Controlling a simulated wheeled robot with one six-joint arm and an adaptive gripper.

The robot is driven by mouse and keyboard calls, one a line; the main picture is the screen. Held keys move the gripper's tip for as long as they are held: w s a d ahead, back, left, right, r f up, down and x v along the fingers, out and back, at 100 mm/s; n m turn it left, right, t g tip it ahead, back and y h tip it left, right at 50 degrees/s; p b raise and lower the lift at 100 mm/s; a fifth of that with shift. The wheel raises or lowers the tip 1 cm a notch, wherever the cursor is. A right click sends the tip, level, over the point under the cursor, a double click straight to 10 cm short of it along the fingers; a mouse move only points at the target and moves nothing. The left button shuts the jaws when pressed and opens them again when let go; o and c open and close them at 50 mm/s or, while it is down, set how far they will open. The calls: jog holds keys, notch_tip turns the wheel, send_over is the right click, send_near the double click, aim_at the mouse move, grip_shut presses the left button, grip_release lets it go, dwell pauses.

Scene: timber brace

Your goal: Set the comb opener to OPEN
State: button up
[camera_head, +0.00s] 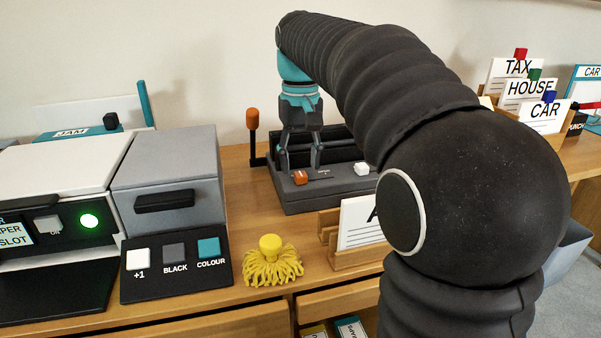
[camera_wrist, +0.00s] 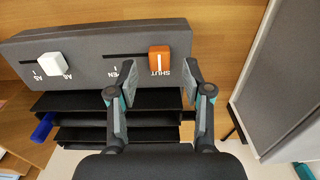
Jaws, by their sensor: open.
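The comb opener is an orange knob (camera_head: 300,178) on the front of a dark grey binding machine (camera_head: 335,193). The wrist view, where the lettering is upside down, shows the orange knob (camera_wrist: 159,60) at the SHUT end of its slot, with the OPEN mark on the slot's other end, left in that view. My gripper (camera_head: 302,167) points down at the machine's front. In the wrist view my gripper (camera_wrist: 160,68) is open, with one fingertip on each side of the knob and gaps between. I cannot tell exactly how deep the fingertips reach.
A white knob (camera_wrist: 54,64) sits on a second slot marked A5. An orange-tipped lever (camera_head: 252,120) stands at the machine's left. A grey box (camera_head: 170,175) with buttons, a yellow tasselled object (camera_head: 272,262) and a wooden card holder (camera_head: 345,256) stand nearby.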

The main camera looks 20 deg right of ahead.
aim_at(301, 178)
jog(key=shift+f, duration=1.2)
grip_shut()
